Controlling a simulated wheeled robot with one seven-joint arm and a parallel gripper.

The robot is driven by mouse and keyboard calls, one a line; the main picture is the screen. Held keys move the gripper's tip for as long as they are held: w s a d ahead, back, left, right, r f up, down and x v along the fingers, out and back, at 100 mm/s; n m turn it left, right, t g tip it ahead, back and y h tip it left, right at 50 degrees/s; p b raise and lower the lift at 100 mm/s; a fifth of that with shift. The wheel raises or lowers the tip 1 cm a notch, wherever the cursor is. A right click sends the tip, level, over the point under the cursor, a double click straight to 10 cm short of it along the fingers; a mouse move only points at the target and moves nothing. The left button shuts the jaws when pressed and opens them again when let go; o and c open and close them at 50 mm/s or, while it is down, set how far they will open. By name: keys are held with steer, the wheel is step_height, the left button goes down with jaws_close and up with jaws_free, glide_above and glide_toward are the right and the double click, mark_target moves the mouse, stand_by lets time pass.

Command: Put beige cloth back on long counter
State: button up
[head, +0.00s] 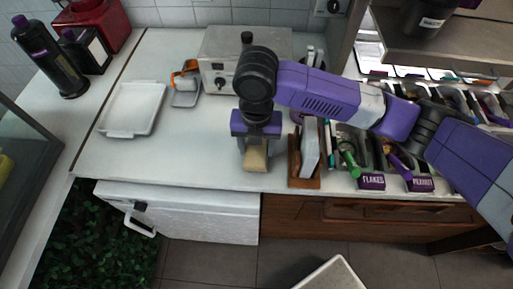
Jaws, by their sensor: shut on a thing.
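My gripper (255,165) points down over the front part of the long white counter (190,150), near its front edge. It is shut on the beige cloth (256,159), which shows as a small tan piece between and below the fingers. Part of the cloth is hidden by the gripper. I cannot tell whether the cloth touches the counter top.
A wooden holder (304,182) with upright items stands just right of my gripper, beside topping bins labelled FLAKES (373,181). A white tray (132,108) lies to the left. A metal appliance (218,75) stands behind. Counter between tray and gripper is clear.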

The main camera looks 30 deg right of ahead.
steer(key=shift+f, duration=0.75)
steer(key=shift+f, duration=0.1)
steer(key=o, duration=1.2)
